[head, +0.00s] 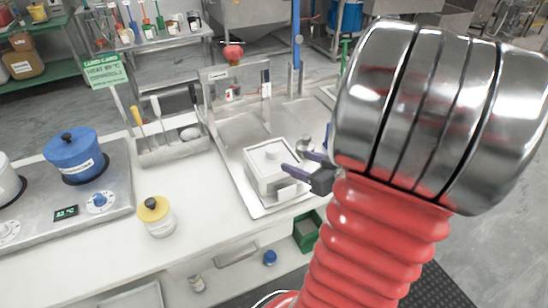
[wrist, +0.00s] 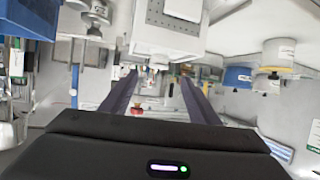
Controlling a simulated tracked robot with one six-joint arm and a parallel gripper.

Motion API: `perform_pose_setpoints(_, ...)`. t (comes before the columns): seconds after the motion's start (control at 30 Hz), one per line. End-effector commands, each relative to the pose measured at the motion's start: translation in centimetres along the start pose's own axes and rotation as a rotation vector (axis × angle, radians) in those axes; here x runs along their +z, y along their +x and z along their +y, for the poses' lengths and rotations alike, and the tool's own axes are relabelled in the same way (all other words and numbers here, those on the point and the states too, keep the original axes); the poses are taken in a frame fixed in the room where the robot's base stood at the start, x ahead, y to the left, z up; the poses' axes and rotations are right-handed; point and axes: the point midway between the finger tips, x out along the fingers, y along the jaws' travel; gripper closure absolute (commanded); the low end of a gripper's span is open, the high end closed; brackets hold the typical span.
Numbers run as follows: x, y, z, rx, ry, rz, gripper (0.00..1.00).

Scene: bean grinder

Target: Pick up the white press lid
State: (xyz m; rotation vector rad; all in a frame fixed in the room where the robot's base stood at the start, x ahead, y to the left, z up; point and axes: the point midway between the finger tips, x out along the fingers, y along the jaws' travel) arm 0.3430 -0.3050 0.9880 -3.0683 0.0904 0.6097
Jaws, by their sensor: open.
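The box stands on a metal tray on the counter. My gripper (head: 295,161) is open, with dark purple fingers pointing left, close to the right side of the box. I cannot tell whether it touches. In the wrist view my gripper (wrist: 158,77) has nothing visible held between its fingers. The white box (wrist: 168,40) appears upside down above the fingertips there.
A blue pot (head: 75,155) sits on a hotplate at the left. A yellow-lidded jar (head: 155,216) stands on the white counter left of the tray. A round metal object (head: 305,144) is behind my gripper. A tool holder (head: 175,152) lies behind the counter's open middle.

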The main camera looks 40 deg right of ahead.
Motion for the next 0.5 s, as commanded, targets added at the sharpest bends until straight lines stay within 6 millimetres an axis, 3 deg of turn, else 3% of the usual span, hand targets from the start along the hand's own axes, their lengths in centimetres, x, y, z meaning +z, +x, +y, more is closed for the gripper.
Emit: perform_pose_setpoints(0.5, 0.1, 5.9, 0.0, -0.001, 0.0, -0.001, 0.45)
